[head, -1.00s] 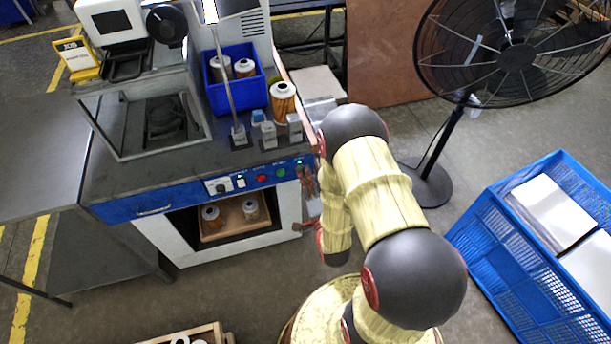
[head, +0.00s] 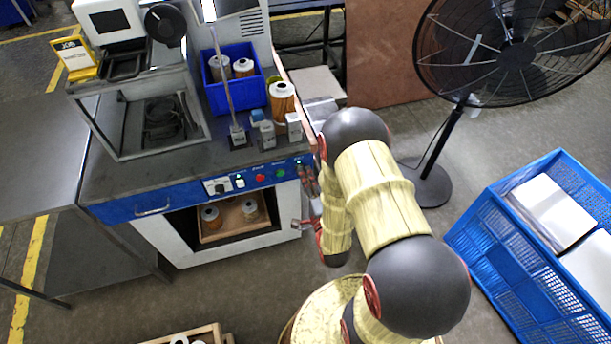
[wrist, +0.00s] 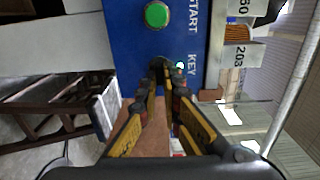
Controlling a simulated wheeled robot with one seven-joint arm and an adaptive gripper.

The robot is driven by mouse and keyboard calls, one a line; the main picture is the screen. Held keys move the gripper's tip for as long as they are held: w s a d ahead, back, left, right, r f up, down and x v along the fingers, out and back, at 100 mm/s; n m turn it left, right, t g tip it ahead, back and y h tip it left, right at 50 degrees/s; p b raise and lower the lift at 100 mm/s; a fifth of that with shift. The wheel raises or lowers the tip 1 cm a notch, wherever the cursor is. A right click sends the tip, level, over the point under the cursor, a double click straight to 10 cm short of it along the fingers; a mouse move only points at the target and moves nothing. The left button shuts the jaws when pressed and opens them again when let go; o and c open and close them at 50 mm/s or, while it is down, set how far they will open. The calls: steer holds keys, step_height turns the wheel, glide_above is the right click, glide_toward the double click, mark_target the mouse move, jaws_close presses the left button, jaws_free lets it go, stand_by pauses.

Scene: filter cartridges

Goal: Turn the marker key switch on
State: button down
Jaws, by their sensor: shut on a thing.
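The marker's blue control panel (wrist: 150,22) fills the top middle of the wrist view and also shows in the head view (head: 150,204). The key switch (wrist: 157,62) is a small dark piece beside the KEY label. My gripper (wrist: 164,76) is shut on it, and the fingertips hide most of it, so its turn angle cannot be told. A small green light (wrist: 180,67) is lit right beside the fingertips. In the head view my gripper (head: 307,178) is at the panel's right end, partly hidden by my arm.
A green START button (wrist: 157,14) is close to my fingertips. A red button (head: 260,178) and a dial (head: 217,188) are further left on the panel. A blue bin (head: 232,95) and a filter cartridge (head: 282,100) stand above. A fan (head: 510,55) and a blue crate (head: 500,262) are at right.

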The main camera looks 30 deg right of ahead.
mark_target(302, 154)
steer(key=shift+f, duration=0.1)
steer(key=c, duration=2.1)
jaws_free()
steer(key=shift+o, duration=0.6)
steer(key=shift+r, duration=0.2)
steer(key=o, duration=0.5)
steer(key=r, duration=0.6)
steer(key=shift+w+d, duration=0.15)
steer(key=shift+w, duration=0.15)
steer(key=shift+s+a+r, duration=0.1)
steer(key=shift+s+r, duration=0.05)
steer(key=shift+r, duration=0.5)
steer(key=shift+s+a+r, duration=0.1)
steer(key=shift+s+r, duration=0.05)
steer(key=shift+r, duration=0.45)
steer(key=c, duration=0.5)
steer(key=shift+r, duration=0.65)
